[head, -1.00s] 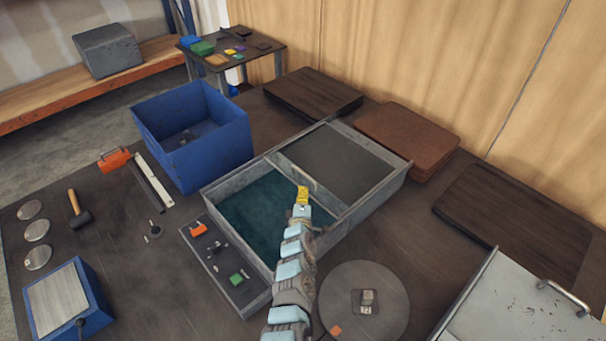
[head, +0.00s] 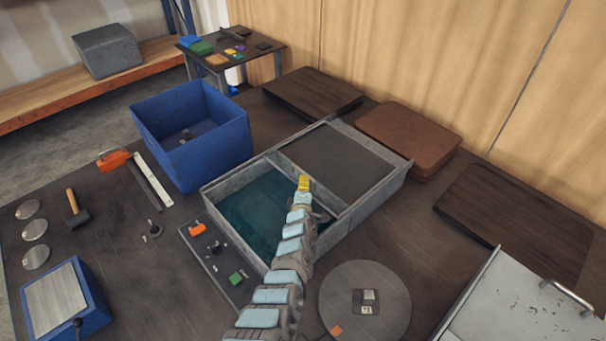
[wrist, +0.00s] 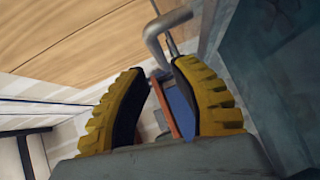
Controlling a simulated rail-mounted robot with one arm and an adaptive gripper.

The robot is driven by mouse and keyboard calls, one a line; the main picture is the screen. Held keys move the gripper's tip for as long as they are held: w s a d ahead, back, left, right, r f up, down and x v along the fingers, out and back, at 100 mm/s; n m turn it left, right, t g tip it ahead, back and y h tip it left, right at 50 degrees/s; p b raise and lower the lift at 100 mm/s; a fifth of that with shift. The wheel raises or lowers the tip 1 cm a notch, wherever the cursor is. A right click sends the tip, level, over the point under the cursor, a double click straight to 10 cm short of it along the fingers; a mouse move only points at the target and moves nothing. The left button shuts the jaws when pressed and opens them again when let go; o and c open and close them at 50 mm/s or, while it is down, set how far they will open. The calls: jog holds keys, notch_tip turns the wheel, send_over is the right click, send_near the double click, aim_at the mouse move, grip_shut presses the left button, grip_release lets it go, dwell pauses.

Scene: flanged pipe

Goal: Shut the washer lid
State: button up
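The washer is a grey metal box (head: 210,195) in the middle of the bench in the head view. Its near-left part is uncovered and shows a dark teal inside. A flat dark grey panel (head: 340,160), seemingly the lid, covers the far-right part. My gripper (head: 304,184), with yellow fingers, is over the box near the panel's near edge. In the wrist view the two yellow fingers (wrist: 157,75) stand apart, with nothing clearly held. A bent grey bar handle (wrist: 153,35) shows just beyond the fingertips. Contact with it cannot be told.
A blue bin (head: 190,140) stands left of the washer. A small parts tray (head: 215,265) lies along its near-left side. A round grey disc (head: 365,315) lies in front. Brown boards (head: 405,140) lie behind and to the right. A metal cover with a handle (head: 520,315) is at lower right.

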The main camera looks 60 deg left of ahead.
aim_at(303, 171)
jog(key=b+x, duration=0.2)
jog(key=shift+w+a+f, duration=0.15)
jog(key=shift+w+a, duration=0.05)
jog(key=shift+a, duration=0.05)
jog(key=shift+w+a+b, duration=0.15)
jog(key=shift+a+b, duration=0.25)
jog(key=shift+b, duration=0.2)
jog(key=shift+w+a+f+b, duration=0.25)
jog(key=shift+a+b, duration=0.15)
jog(key=shift+b, duration=0.45)
jog(key=b+x, duration=0.2)
jog(key=shift+r+b, duration=0.2)
jog(key=shift+b, duration=0.2)
jog(key=shift+a+r, duration=0.1)
grip_shut()
